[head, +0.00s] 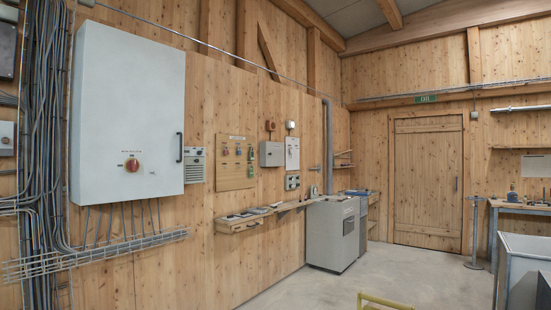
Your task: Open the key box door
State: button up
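A small grey wall box (271,153) hangs on the wooden wall, right of a wooden board (235,176) with several coloured tags or keys. It looks like the key box, but no label on it is readable. Its front looks closed. A large pale grey cabinet (128,90) hangs nearer, at left, with a red rotary switch (132,165) and a dark vertical handle (180,147) on its right side; its door is shut. My gripper is not in view.
A narrow wall shelf (265,214) with papers runs below the board. A grey floor cabinet (332,235) stands beyond it. A wire cable tray (95,256) juts out under the large cabinet. A yellow bar (385,301) and a metal bin (522,270) are at lower right. The middle floor is clear.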

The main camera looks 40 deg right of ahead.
aim_at(274, 150)
jog(key=i+l+z, duration=0.1)
jog(key=i, duration=0.2)
jog(key=i+l+z, duration=0.1)
jog(key=i+u, duration=0.15)
jog(key=i, duration=0.4)
jog(key=i+l+u, duration=0.1)
jog(key=i, duration=0.45)
jog(key=i+l+u, duration=0.15)
jog(key=i+l, duration=0.15)
jog(key=i, duration=0.25)
jog(key=i+z, duration=0.5)
jog(key=i, duration=0.2)
jog(key=i+j+z, duration=0.25)
jog(key=i+z, duration=0.25)
jog(key=i, duration=0.15)
jog(key=i+l+z, duration=0.2)
jog(key=i+z, duration=0.15)
jog(key=i, duration=0.25)
jog(key=i+z, duration=0.4)
jog(key=i, duration=0.15)
jog(key=i+j+z, duration=0.15)
jog(key=i+z, duration=0.2)
jog(key=i, duration=0.25)
